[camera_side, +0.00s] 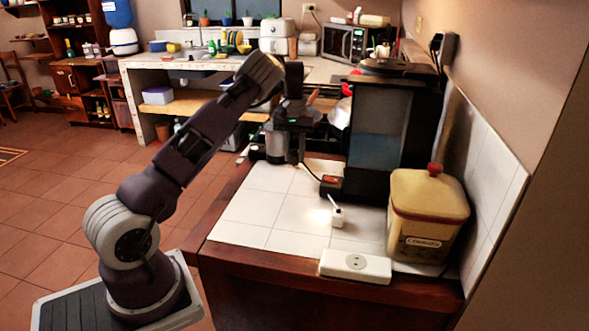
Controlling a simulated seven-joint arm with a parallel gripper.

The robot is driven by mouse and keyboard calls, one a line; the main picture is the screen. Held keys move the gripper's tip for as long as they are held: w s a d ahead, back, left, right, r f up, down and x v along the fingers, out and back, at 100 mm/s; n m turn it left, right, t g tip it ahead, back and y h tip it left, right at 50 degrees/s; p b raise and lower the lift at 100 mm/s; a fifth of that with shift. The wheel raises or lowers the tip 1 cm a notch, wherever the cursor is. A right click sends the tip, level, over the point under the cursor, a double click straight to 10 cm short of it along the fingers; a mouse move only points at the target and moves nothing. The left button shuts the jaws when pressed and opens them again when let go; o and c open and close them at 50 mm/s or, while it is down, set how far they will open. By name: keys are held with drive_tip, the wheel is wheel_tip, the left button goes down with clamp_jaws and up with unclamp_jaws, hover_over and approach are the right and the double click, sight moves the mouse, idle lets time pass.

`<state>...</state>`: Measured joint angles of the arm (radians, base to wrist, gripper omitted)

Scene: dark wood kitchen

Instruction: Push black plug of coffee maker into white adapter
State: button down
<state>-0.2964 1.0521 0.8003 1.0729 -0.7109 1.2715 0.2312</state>
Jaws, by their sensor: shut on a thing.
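My gripper (296,150) points down over the far left part of the white tiled counter. It is shut at the end of a thin black cable (312,173). The black plug at that end is too small and dark to make out clearly. The cable runs down right to the base of the black coffee maker (380,135), which stands at the back right. A small white block, which looks like the white adapter (338,216), sits on the tiles in front of the coffee maker, apart from my gripper and nearer the camera.
A white socket box (355,265) lies at the counter's front edge. A grey cylindrical vessel (275,145) is near my gripper. The left middle tiles are clear.

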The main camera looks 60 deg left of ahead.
sight(296, 152)
drive_tip(key=shift+r, duration=1.5)
drive_tip(key=shift+d, duration=0.35)
drive_tip(key=s+d, duration=0.3)
drive_tip(key=d, duration=1.4)
drive_tip(key=s+d, duration=0.4)
drive_tip(key=d, duration=1.4)
drive_tip(key=shift+d, duration=0.25)
